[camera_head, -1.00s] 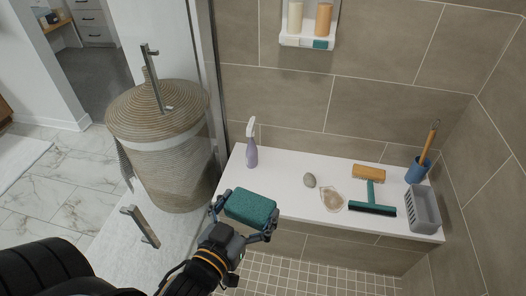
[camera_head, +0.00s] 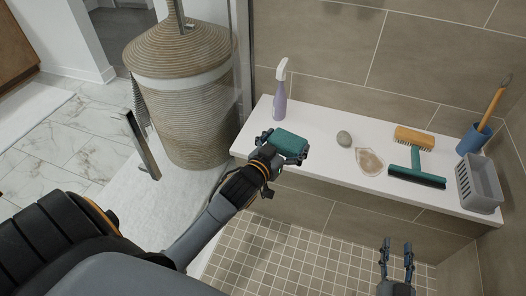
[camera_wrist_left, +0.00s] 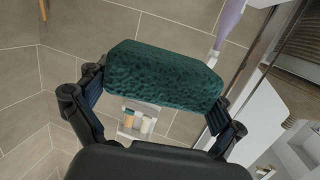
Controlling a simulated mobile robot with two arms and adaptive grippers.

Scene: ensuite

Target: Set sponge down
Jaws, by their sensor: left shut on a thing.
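The dark green sponge (camera_head: 291,141) is held between the fingers of my left gripper (camera_head: 284,145), over the front left part of the white bench (camera_head: 322,122). I cannot tell whether its underside touches the bench. In the left wrist view the sponge (camera_wrist_left: 163,80) spans the gap between both fingers, and the bench top is not clearly seen. My right gripper (camera_head: 397,250) is at the lower right of the head view, in front of the bench and above the tiled floor. Its two fingers are apart with nothing between them.
A purple spray bottle (camera_head: 280,98) stands behind the sponge. To the right are a grey stone (camera_head: 344,139), a shell-like dish (camera_head: 369,162), a wooden brush (camera_head: 414,137), a squeegee (camera_head: 416,174), a blue cup (camera_head: 473,139) and a grey basket (camera_head: 479,184). A wicker hamper (camera_head: 184,90) stands left.

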